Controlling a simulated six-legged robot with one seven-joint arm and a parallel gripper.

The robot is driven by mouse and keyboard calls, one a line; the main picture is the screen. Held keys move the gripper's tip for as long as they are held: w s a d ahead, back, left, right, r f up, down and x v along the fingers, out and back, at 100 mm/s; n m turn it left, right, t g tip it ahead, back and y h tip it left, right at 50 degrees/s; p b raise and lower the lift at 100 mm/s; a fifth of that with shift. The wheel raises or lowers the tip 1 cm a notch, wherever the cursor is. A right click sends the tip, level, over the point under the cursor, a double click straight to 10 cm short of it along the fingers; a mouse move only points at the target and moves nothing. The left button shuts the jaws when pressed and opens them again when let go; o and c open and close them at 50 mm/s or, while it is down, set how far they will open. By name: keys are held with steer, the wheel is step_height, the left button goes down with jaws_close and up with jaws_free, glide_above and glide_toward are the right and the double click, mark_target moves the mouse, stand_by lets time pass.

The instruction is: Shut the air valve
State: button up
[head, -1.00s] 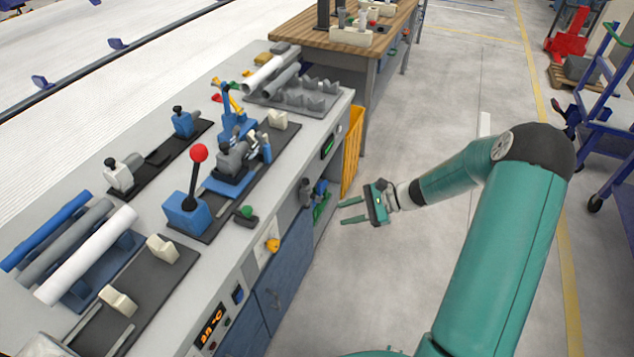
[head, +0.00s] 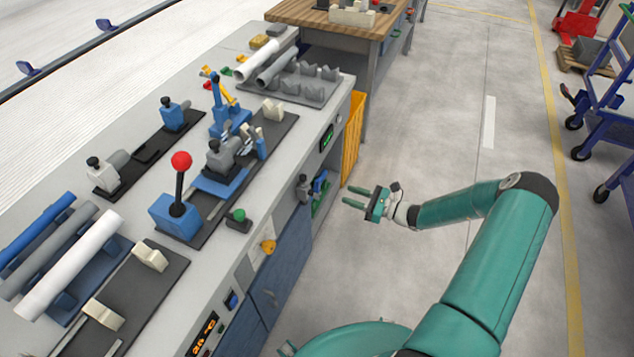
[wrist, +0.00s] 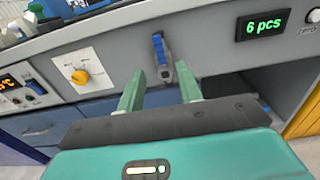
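The air valve appears to be the small grey fitting with an upright blue lever (wrist: 161,48) on the bench front in the wrist view. Its grey body (wrist: 164,74) shows just beyond my fingertips. In the head view, a dark grey fitting (head: 303,188) on the bench front seems to be the same valve, with blue and green parts beside it that I cannot separate clearly. My gripper (head: 346,197) is open and empty, over the aisle to the right of the valve. In the wrist view my gripper (wrist: 160,83) has its fingers apart, with the valve between and beyond them.
A yellow knob (wrist: 80,77) on a white plate lies left of the valve. A green "6 pcs" display (wrist: 262,24) lies right. A yellow bin (head: 353,138) stands by the bench end. A red-balled lever (head: 181,161) stands on the bench. The aisle floor is clear.

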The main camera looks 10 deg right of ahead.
mark_target(319, 185)
steer(key=x, duration=1.2)
steer(key=shift+a, duration=0.1)
jaws_close()
